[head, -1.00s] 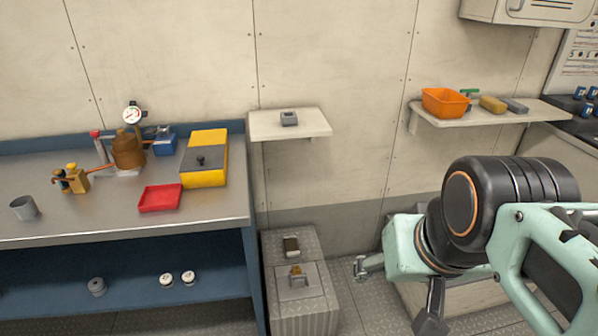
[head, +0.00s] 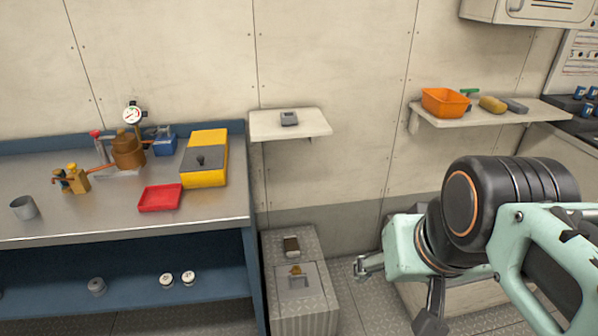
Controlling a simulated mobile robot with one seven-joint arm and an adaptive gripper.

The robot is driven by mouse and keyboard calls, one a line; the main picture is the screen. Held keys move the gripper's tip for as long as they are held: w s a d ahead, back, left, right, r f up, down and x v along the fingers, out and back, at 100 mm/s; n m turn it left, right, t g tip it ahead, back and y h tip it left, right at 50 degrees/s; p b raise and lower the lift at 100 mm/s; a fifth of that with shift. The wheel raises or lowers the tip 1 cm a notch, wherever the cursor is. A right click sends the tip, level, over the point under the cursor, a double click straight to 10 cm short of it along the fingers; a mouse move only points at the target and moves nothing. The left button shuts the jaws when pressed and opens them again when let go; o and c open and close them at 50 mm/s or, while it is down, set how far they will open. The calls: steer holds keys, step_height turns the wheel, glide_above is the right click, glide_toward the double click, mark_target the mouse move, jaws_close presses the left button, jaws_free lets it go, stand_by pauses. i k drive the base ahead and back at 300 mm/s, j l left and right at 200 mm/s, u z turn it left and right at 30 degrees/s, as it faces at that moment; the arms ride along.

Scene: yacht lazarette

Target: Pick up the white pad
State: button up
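I cannot make out a white pad for certain. A flat whitish piece (head: 118,173) lies on the bench under the copper pot, mostly hidden by it; I cannot tell whether it is the pad. My gripper (head: 361,267) is at the lower middle right, at the left end of my mint-green arm. It is above the floor, right of the grey locker and far from the bench. It looks empty, but it is too small to tell whether its fingers are open.
The bench (head: 110,226) holds the copper pot (head: 128,150), a yellow box (head: 207,160), a red tray (head: 160,198) and a grey cup (head: 24,208). A small shelf (head: 300,130) carries a grey device. The right shelf (head: 480,117) carries an orange basket (head: 445,102). A grey locker (head: 305,318) stands below.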

mark_target(290, 244)
steer(key=u, duration=0.35)
steer(key=j+z, duration=0.45)
steer(key=j, duration=0.85)
steer(key=k, duration=0.05)
